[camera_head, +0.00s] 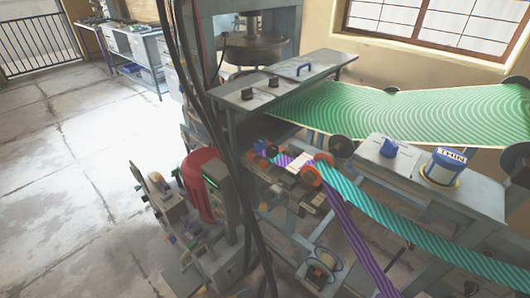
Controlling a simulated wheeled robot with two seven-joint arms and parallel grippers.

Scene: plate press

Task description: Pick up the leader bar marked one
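No bar with a readable "one" shows in the head view. A small pale cream block (299,162) lies by the orange rollers (312,174) at the middle of the machine, where a purple striped web (352,240) and a teal striped web (400,220) meet. I cannot tell whether this block is the leader bar; any mark on it is too small to read. Neither of my grippers is in view.
A green patterned sheet (420,110) spans the machine's right side. A blue-and-white container (444,166) stands on the right bench. Dark cables hang in front. Floor at left is clear.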

